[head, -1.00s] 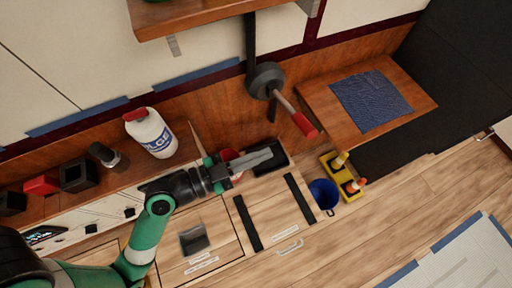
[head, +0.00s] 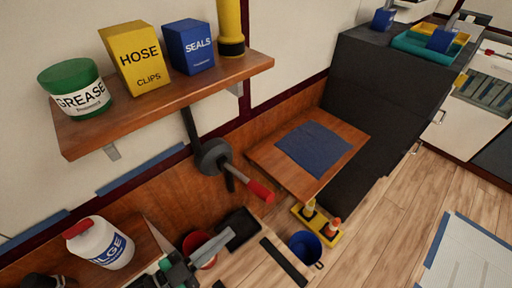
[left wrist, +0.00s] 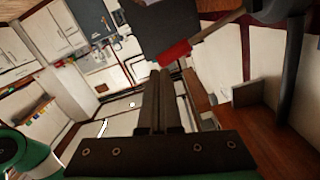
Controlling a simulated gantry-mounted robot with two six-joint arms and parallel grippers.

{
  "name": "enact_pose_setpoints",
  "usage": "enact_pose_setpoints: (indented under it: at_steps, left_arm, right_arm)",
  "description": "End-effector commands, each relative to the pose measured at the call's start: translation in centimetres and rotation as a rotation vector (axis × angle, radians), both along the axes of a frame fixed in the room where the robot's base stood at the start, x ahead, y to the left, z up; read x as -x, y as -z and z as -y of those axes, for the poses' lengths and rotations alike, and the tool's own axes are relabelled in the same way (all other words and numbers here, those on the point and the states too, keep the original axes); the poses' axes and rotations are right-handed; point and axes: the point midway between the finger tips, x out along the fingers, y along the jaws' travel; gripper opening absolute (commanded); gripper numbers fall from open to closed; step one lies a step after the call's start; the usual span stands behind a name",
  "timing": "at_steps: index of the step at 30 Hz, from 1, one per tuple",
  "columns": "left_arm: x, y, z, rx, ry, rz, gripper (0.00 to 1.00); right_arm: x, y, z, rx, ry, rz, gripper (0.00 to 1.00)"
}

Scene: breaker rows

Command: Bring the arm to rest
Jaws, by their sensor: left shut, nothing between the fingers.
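My left gripper (head: 210,248) is at the bottom of the head view, its long grey fingers together with nothing between them. They pass in front of a red cup (head: 191,240) and point toward a black tray (head: 243,222); I cannot tell the height gap. In the left wrist view the shut fingers (left wrist: 163,100) point away into the room. A lever with a red grip (head: 260,190) stands on the wall beyond the gripper. My right gripper is not in view.
A wall shelf (head: 170,98) holds a grease tub (head: 77,90), a hose clips box (head: 137,58), and a seals box (head: 189,46). A white bilge bottle (head: 103,246) stands left of the gripper. A blue cup (head: 305,248) and yellow holder (head: 318,226) are at right.

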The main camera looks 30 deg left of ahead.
Motion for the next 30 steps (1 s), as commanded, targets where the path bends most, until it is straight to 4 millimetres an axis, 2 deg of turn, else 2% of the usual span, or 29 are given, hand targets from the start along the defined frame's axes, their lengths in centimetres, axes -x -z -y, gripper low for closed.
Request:
enact_pose_setpoints:
  at_steps: [5,8,11,15,18,21,25,27,29,30]
  left_arm:
    - [-0.1,-0.3,0.4,-0.002,0.012,0.008,0.00]
    - [-1.5,-3.2,1.3,-0.022,0.045,0.087,0.00]
    - [-3.6,-9.1,2.6,-0.069,0.085,0.244,0.00]
    - [-6.2,-19.8,4.1,-0.150,0.068,0.495,0.00]
    - [-6.5,-26.7,4.4,-0.136,0.028,0.623,0.00]
    - [-6.0,-32.6,4.3,-0.086,-0.018,0.722,0.00]
    - [-4.5,-39.1,3.3,0.022,-0.078,0.820,0.00]
    - [-3.5,-42.2,2.1,0.107,-0.116,0.860,0.00]
    - [-3.3,-43.5,0.5,0.203,-0.159,0.862,0.00]
    - [-3.7,-43.1,-0.4,0.266,-0.177,0.836,0.00]
  right_arm:
    - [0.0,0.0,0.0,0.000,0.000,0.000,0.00]
    - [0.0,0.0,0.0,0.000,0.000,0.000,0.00]
    - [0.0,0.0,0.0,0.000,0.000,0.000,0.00]
    - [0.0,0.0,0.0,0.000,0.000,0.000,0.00]
    - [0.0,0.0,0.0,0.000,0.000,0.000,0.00]
    - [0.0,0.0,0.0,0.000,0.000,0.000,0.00]
    - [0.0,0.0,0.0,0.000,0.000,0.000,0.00]
    - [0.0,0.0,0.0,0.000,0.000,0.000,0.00]
    - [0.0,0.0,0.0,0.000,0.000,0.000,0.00]
    - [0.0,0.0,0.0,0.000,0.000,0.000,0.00]
